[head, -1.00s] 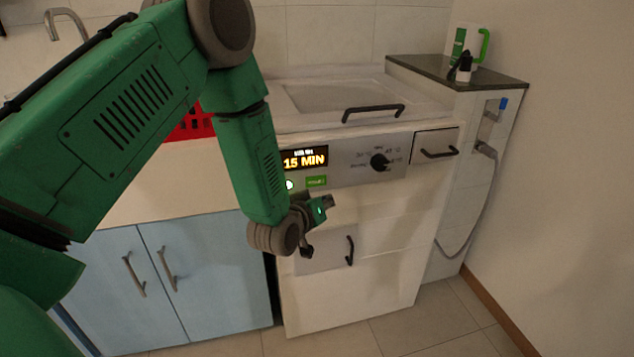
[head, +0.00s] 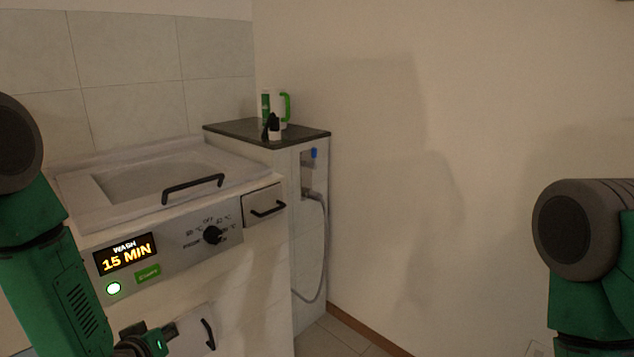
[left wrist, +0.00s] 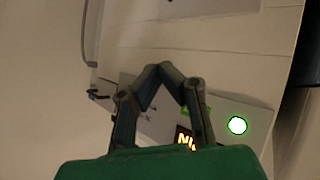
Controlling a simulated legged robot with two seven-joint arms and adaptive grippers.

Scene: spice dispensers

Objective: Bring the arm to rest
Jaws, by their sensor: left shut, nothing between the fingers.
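My left arm comes in at the left edge of the head view, green with dark grey joints. My left gripper (head: 160,338) is at the bottom left, in front of the washing machine (head: 250,290), below its control panel. In the left wrist view, the left gripper (left wrist: 162,72) has its fingertips together with nothing between them. My right arm (head: 585,250) shows at the right edge; its gripper is out of view.
The panel has a display (head: 125,254) reading "WASH 15 MIN", a lit round button (head: 114,288) and a black knob (head: 213,235). A dark-topped ledge (head: 235,128) holds a green-and-white container (head: 275,106) and a small black-topped bottle (head: 273,128). A hose (head: 322,250) hangs beside it.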

